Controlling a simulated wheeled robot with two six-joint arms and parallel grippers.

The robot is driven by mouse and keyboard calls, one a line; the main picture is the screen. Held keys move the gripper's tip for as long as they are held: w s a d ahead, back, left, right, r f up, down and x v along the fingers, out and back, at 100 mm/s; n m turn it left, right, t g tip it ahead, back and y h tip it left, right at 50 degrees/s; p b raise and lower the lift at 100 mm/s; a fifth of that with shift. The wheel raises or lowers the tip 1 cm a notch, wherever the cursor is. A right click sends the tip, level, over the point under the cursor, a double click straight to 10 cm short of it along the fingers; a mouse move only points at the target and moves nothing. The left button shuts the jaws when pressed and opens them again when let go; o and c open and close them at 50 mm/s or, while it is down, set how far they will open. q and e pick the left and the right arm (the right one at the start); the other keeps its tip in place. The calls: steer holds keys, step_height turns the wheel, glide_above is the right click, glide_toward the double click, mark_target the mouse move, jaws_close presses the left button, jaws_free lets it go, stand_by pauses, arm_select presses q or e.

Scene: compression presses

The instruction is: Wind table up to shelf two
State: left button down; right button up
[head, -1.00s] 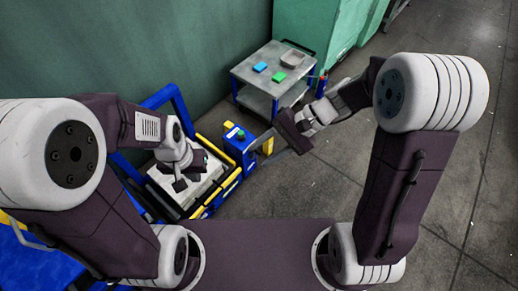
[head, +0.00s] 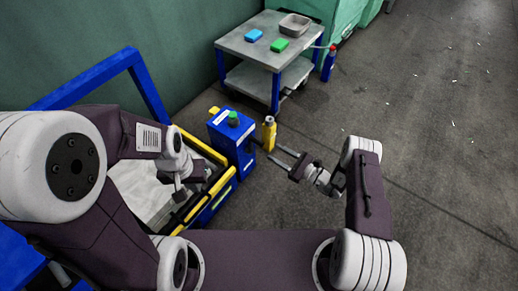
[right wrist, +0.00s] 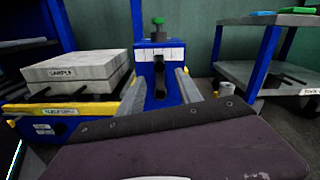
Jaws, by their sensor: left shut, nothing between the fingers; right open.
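The lift table has a yellow-edged deck (right wrist: 75,108) and carries a grey labelled block (right wrist: 80,72). The block's pale top (head: 140,190) shows partly behind my left arm in the head view. A blue box (head: 230,135) with a green knob (head: 233,118) stands at the table's end. In the right wrist view, the blue box (right wrist: 172,100) has a dark bar or slot low on its front. My right gripper (head: 277,156) is open and empty, its fingers pointing at the box. In its wrist view, the fingers flank the dark part, apart from it. My left gripper (head: 190,185) is shut and empty above the deck.
A grey cart (head: 236,45) with blue and green blocks and a tray stands at the back. Blue shelving (right wrist: 28,44) shows at left in the wrist view. The floor (head: 440,130) is clear at right.

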mark_target(259, 144)
steer(key=b+x, duration=0.4)
steer(key=x, duration=0.4)
steer(key=shift+a, duration=0.15)
steer(key=shift+w+a+r, duration=0.1)
steer(key=shift+w+a, duration=0.2)
jaws_close()
stand_by(0.9)
